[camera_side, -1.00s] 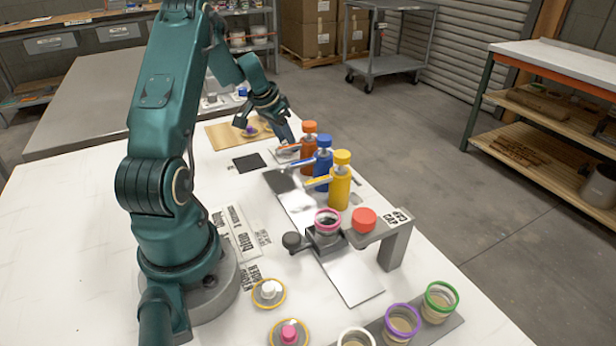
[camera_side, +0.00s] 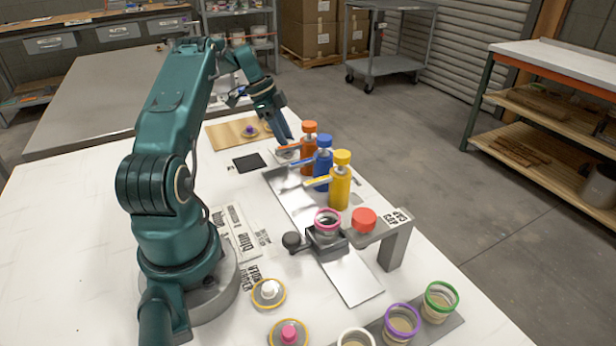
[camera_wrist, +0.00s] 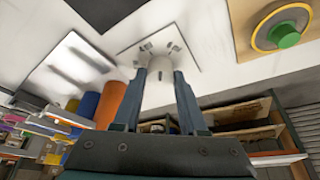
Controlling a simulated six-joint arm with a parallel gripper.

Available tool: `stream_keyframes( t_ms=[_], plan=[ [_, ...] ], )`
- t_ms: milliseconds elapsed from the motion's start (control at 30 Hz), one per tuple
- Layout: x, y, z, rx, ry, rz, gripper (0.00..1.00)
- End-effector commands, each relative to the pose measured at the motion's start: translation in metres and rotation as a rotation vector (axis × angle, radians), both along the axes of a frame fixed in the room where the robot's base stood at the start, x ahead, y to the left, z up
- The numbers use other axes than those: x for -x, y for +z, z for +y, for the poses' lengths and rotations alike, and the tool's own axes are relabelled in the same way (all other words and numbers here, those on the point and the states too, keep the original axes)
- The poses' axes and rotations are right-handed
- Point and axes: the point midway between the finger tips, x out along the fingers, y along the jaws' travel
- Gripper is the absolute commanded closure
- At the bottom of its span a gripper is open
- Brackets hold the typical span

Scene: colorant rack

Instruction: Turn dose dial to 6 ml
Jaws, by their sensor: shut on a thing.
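The dose dial (camera_wrist: 158,92) is a pale knob on a square white plate (camera_wrist: 128,52) with dark markings in the wrist view. My gripper (camera_wrist: 161,78) is shut on the dial, one finger on each side of it. Markings show beside the knob, but I cannot read the number it points at. In the side view my gripper (camera_side: 285,146) reaches down to the plate, beyond the orange bottle (camera_side: 309,150); the dial itself is mostly hidden there.
Blue (camera_side: 323,165) and yellow (camera_side: 340,184) pump bottles stand in line with the orange one, close to my gripper. A dark square (camera_side: 250,162) lies left of the plate. A tan board (camera_side: 222,135) is behind. A pink-ringed jar (camera_side: 327,221) stands nearer the camera.

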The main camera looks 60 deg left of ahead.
Motion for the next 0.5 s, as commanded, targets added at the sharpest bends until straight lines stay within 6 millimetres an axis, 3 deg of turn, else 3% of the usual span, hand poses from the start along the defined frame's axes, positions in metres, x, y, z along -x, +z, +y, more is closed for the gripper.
stream_keyframes(
  t_ms=[500],
  plan=[
    [0.0003,-0.0012,0.0015,-0.003,-0.191,0.004,1.0]
  ],
)
